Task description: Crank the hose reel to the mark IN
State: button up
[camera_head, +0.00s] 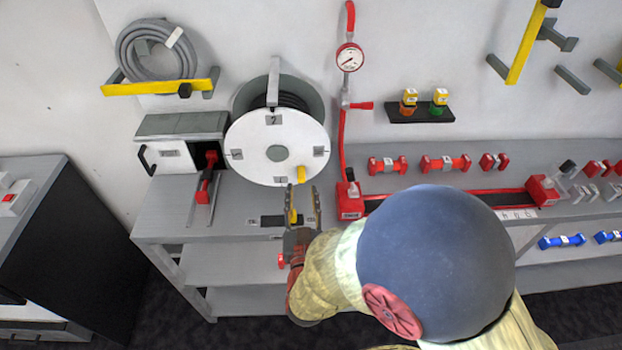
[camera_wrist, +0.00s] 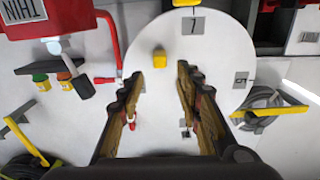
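The hose reel (camera_head: 298,135) is a white disc with a grey hub on the wall side of the bench. Small grey marks sit around its face; I cannot read one as IN. A yellow crank knob (camera_head: 301,173) stands at its lower right, close to the bottom mark. My gripper (camera_head: 304,196) is just below the knob. In the wrist view, the disc (camera_wrist: 218,42) fills the upper middle, and the yellow knob (camera_wrist: 160,58) shows ahead of my gripper (camera_wrist: 158,82), roughly between the fingertips. The fingers are spread and empty, apart from the knob.
A red pipe with a gauge (camera_head: 350,57) stands right of the reel. A grey box (camera_head: 172,153) with a red lever (camera_head: 206,178) sits at its left. A coiled hose (camera_head: 157,48) hangs upper left. Red couplings (camera_head: 388,165) lie along the bench at right.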

aim_at(301, 179)
jog(key=shift+w+d+b, duration=0.1)
jog(key=shift+w+b, duration=0.85)
jog(key=shift+w, duration=2.95)
jog(key=shift+c, duration=1.4)
grip_shut()
